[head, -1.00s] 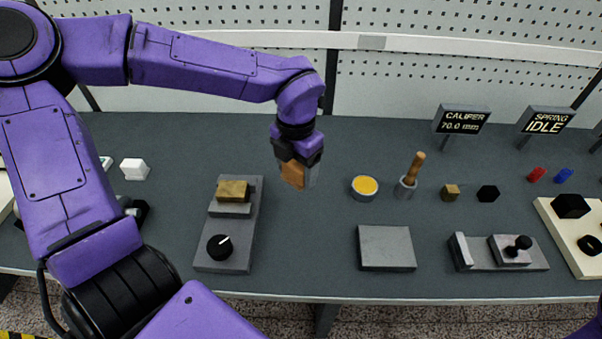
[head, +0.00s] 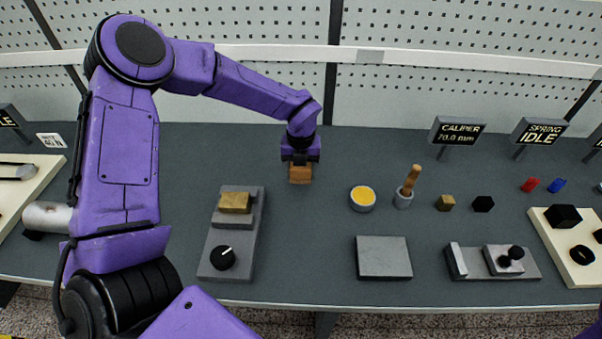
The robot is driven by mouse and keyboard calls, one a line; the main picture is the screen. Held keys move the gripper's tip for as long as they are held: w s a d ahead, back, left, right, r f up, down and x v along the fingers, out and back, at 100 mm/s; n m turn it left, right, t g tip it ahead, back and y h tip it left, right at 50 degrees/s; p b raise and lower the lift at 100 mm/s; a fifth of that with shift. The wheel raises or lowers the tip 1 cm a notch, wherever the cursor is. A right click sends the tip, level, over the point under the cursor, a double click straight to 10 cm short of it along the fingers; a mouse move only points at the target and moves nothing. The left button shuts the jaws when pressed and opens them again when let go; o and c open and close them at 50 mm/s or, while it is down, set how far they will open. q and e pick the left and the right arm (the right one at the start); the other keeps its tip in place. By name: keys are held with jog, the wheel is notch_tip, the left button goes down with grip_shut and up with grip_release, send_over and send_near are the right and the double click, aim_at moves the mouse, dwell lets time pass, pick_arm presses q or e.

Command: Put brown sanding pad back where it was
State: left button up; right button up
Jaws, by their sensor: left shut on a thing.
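The brown sanding pad (head: 300,174) is between the fingers of my left gripper (head: 300,168), which is shut on it and points down over the back middle of the table. The pad is low; I cannot tell whether it touches the tabletop. It is left of the yellow-filled cup and right of the grey fixture. My right gripper is out of view; only a sliver of purple arm shows at the bottom right edge.
A grey fixture (head: 222,262) with a brass block (head: 234,203) and black knob stands left. The yellow-filled cup (head: 363,198), a wooden-handled brush in a holder (head: 405,190), small blocks and a grey plate (head: 384,258) lie right. Table around the pad is clear.

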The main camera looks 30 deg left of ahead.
aim_at(302, 177)
pick_arm(q)
jog(key=f, duration=0.1)
jog(key=f+p, duration=0.2)
jog(key=shift+w+f, duration=0.25)
jog(key=shift+f, duration=0.05)
jog(key=shift+f+b, duration=0.35)
jog(key=shift+b, duration=0.05)
jog(key=o, duration=1)
jog(key=shift+r, duration=0.25)
notch_tip(302, 177, up, 11)
jog(key=b, duration=0.2)
jog(key=shift+r+b, duration=0.15)
jog(key=shift+b, duration=0.25)
jog(key=shift+r, duration=0.4)
jog(key=shift+a, duration=0.1)
